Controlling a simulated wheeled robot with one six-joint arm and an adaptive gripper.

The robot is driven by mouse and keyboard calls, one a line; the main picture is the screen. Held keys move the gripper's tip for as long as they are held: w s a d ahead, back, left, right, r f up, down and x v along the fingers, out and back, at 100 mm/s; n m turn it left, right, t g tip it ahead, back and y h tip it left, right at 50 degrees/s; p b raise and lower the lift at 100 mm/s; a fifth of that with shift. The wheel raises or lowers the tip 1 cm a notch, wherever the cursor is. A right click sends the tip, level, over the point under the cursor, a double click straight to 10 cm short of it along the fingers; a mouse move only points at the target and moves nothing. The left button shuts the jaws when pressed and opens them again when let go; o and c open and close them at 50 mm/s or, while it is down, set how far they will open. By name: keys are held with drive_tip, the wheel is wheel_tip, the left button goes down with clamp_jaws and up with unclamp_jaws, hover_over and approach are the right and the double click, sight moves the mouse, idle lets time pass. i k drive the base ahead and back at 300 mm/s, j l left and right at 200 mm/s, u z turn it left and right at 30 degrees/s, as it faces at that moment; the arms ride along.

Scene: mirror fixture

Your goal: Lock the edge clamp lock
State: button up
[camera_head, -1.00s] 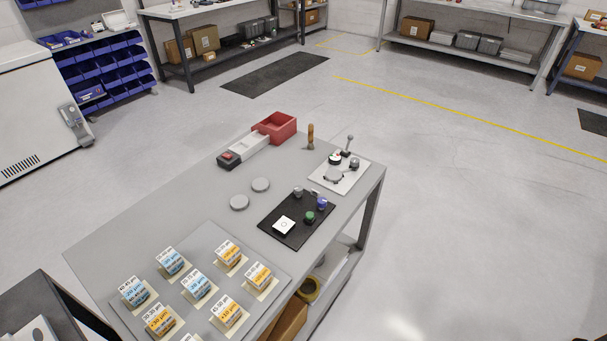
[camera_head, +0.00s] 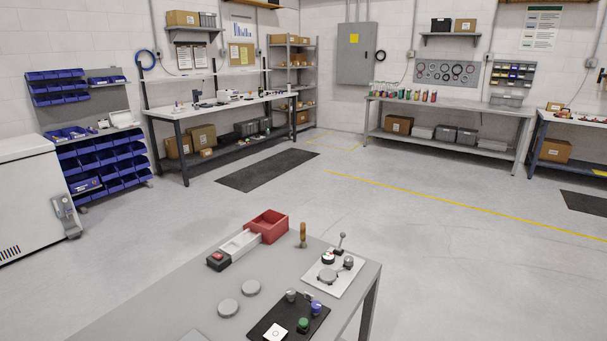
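A small fixture on a white plate (camera_head: 337,288) sits near the far right corner of the grey table (camera_head: 180,300). It carries a round grey disc (camera_head: 327,276), a black-and-white knob (camera_head: 328,258), a dark grey knob (camera_head: 348,262) and an upright lever with a ball end (camera_head: 342,237). Which part is the edge clamp lock, and whether it is locked, is too small to tell. My gripper and arm are not in view.
A black board (camera_head: 262,325) with grey, blue and green knobs lies in front of the fixture. Open floor lies right of the table.

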sight(343, 235)
drive_tip(key=i+l+z, duration=0.1)
drive_tip(key=i+l, duration=0.2)
drive_tip(key=i, duration=0.15)
drive_tip(key=i+l+z, duration=0.15)
drive_tip(key=i+l, duration=0.15)
drive_tip(key=i, duration=0.2)
drive_tip(key=i+l+z, duration=0.1)
drive_tip(key=i, duration=0.4)
drive_tip(key=i+l+z, duration=0.1)
drive_tip(key=i+l, duration=0.2)
drive_tip(key=i, duration=0.2)
